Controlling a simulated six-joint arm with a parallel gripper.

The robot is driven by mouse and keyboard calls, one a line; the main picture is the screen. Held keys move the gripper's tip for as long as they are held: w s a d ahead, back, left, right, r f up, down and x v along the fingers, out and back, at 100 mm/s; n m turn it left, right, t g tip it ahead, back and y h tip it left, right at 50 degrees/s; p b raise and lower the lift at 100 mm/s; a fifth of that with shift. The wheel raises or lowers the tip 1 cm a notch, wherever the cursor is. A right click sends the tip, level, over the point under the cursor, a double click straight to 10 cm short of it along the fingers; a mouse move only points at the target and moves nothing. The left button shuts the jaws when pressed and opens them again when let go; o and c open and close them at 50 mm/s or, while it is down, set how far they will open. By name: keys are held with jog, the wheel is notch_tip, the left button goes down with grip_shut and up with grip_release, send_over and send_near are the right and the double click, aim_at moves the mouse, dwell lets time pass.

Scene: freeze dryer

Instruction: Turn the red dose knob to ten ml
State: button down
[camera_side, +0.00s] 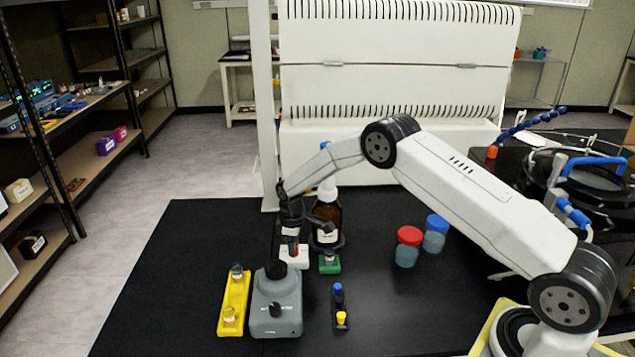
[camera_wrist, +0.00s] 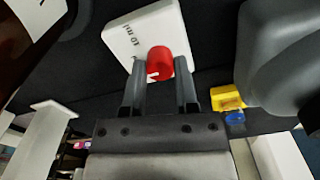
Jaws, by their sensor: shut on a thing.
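The red dose knob (camera_wrist: 159,61) sits on a white block (camera_wrist: 118,42) marked "10 ml" in the wrist view. A small white mark shows at the knob's lower edge, on the side away from the printed label. My gripper (camera_wrist: 160,85) has one finger on each side of the knob and is shut on it. In the side view the white block (camera_side: 294,259) stands on the black mat, with my gripper (camera_side: 291,241) reaching down onto it from above. There the knob is mostly hidden by the fingers.
A brown bottle (camera_side: 327,215) stands close right of my gripper, behind a green block (camera_side: 329,266). A grey device (camera_side: 277,312) and a yellow vial holder (camera_side: 234,302) are in front. Jars with red (camera_side: 408,246) and blue (camera_side: 435,233) lids stand right. The mat's left part is clear.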

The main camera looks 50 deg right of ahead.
jog(key=m, duration=1.1)
jog(key=shift+m, duration=0.3)
dwell(0.3)
jog(key=shift+c, duration=1.8)
grip_release()
